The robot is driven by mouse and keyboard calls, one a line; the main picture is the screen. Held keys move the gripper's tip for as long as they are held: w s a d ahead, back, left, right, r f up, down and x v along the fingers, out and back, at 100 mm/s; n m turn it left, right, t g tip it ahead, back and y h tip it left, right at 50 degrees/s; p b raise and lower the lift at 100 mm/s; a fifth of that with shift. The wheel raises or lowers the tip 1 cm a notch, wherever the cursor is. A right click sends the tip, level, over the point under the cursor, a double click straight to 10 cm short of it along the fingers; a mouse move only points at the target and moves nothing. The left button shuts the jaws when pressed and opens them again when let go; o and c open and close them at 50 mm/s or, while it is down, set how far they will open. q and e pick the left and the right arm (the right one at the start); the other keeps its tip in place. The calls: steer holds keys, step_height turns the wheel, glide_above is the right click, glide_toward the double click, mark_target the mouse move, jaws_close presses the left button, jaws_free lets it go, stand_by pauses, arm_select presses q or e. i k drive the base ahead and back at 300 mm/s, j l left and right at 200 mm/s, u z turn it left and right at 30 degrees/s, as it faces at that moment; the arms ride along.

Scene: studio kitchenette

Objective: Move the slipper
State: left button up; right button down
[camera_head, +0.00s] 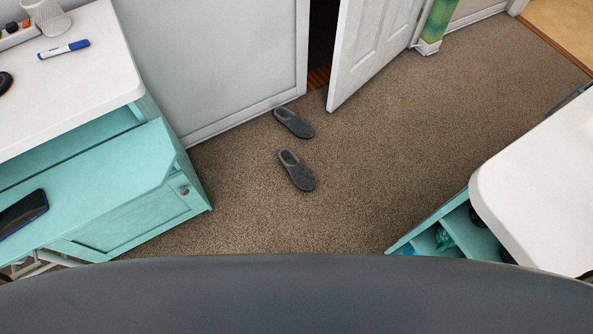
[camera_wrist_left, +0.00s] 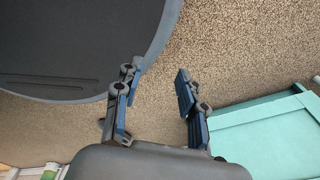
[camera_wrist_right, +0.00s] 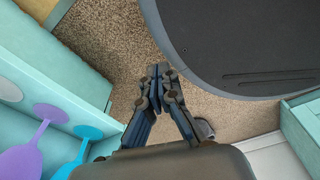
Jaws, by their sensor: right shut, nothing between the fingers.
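Two dark grey slippers lie apart on the brown carpet in the head view. One slipper (camera_head: 293,123) is close to the wall and the open door. The other slipper (camera_head: 296,171) is nearer to me. My left gripper (camera_wrist_left: 156,80) is open and empty above the carpet, beside my base. My right gripper (camera_wrist_right: 158,74) is shut with nothing in it, also over the carpet. Neither gripper shows in the head view.
A teal cabinet with a white top (camera_head: 75,75) stands left, its lower surface holding a dark phone-like object (camera_head: 22,213). A white-topped teal unit (camera_head: 545,190) stands right. A white door (camera_head: 370,45) is ajar at the back. Carpet between is clear. Purple and blue goblet-like items (camera_wrist_right: 37,140) stand near my right gripper.

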mark_target(303, 179)
steer(key=i+j+z, duration=0.15)
steer(key=i, duration=0.35)
steer(key=i+j+z, duration=0.1)
steer(key=i, duration=0.35)
